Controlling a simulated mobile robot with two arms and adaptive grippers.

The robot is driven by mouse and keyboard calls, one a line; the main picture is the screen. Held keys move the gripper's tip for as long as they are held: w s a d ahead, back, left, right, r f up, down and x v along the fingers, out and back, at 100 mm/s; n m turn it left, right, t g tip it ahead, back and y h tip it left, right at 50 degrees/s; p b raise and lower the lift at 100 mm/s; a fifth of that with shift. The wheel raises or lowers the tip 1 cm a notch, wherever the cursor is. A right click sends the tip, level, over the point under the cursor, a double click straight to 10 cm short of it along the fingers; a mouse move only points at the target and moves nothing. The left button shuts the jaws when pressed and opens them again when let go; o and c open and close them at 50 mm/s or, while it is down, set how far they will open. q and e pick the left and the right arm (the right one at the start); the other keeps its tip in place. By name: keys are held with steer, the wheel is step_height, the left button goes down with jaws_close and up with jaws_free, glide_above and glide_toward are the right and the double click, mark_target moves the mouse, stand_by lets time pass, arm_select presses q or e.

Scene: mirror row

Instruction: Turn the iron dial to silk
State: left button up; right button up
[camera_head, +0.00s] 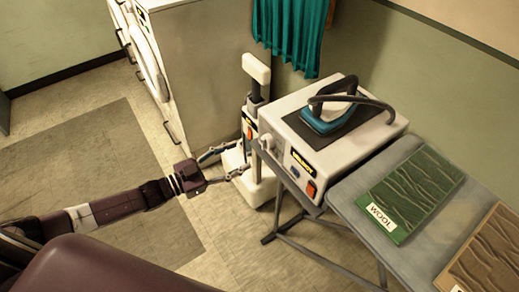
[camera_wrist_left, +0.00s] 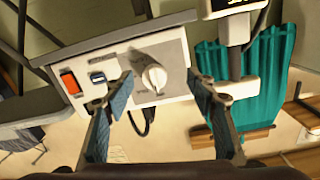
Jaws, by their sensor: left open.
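The iron dial (camera_wrist_left: 153,77) is a white round knob with a raised grip bar, on the pale front panel of the iron station (camera_wrist_left: 175,55). In the head view the station (camera_head: 290,105) is a white box, and the dial (camera_head: 267,142) shows small on its front. The teal iron (camera_head: 325,118) rests on a black pad on top. My left gripper (camera_head: 238,160) is open, in front of the station. In the left wrist view its fingers (camera_wrist_left: 160,80) appear on either side of the dial; contact cannot be told. The dial's markings are too small to read. My right gripper is not in view.
An orange switch (camera_wrist_left: 69,82) and a small blue control (camera_wrist_left: 97,78) sit beside the dial. A white upright device (camera_head: 256,115) stands by the station. A grey board (camera_head: 350,205) holds a green WOOL panel (camera_head: 410,192) and a brown panel (camera_head: 488,250). A teal curtain (camera_head: 292,32) hangs behind.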

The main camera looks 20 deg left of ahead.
mark_target(266, 143)
arm_select(q)
steer(key=w+d+r+b, duration=0.2)
steer(key=w+d, duration=0.3)
steer(key=d, duration=0.1)
steer(key=shift+d+r+m+h, duration=0.15)
steer(key=shift+m+h, duration=0.15)
steer(key=shift+h, duration=0.1)
steer(key=shift+c, duration=1.4)
steer(key=c, duration=0.9)
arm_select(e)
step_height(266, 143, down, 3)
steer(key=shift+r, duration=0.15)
